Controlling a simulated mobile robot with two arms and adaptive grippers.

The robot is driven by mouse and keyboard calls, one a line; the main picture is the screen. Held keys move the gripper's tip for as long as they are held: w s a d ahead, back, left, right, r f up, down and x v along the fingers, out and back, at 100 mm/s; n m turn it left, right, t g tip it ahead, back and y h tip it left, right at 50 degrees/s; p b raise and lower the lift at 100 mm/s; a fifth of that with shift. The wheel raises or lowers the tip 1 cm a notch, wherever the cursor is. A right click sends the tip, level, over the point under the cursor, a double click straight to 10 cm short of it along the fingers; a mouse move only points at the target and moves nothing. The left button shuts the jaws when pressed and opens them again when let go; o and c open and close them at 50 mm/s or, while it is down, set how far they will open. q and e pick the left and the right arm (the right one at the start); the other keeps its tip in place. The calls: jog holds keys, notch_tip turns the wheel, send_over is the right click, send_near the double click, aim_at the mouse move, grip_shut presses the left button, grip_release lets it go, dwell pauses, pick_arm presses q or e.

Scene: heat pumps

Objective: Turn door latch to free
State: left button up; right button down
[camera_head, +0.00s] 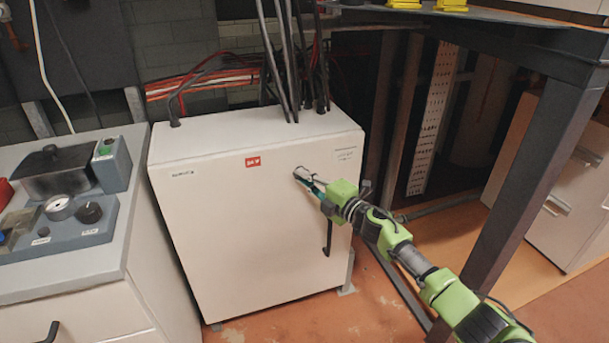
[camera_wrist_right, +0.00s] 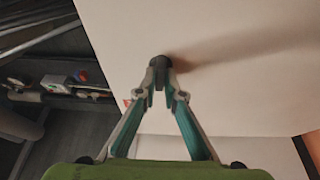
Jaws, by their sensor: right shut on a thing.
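A white cabinet (camera_head: 240,220) stands in the middle of the head view, with a red label on its front door. My right gripper (camera_head: 301,175) reaches in from the right to the upper right part of the door. In the right wrist view my right gripper (camera_wrist_right: 160,84) is shut on a small dark round latch (camera_wrist_right: 160,63) that sticks out of the white door face (camera_wrist_right: 225,50). The gripper's tips hide part of the latch, and its turn angle cannot be told. A dark vertical handle (camera_head: 328,237) sits lower on the door. My left gripper is not in view.
A grey bench (camera_head: 75,265) with a blue device panel stands close on the left. Black cables (camera_head: 283,70) rise from the cabinet's top. A dark metal table leg (camera_head: 530,160) stands to the right near my arm. Orange floor (camera_head: 360,315) lies open in front.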

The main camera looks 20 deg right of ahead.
dwell(0.5)
jog(key=c, duration=2.1)
grip_release()
jog(key=shift+c, duration=0.2)
jog(key=v, duration=1.2)
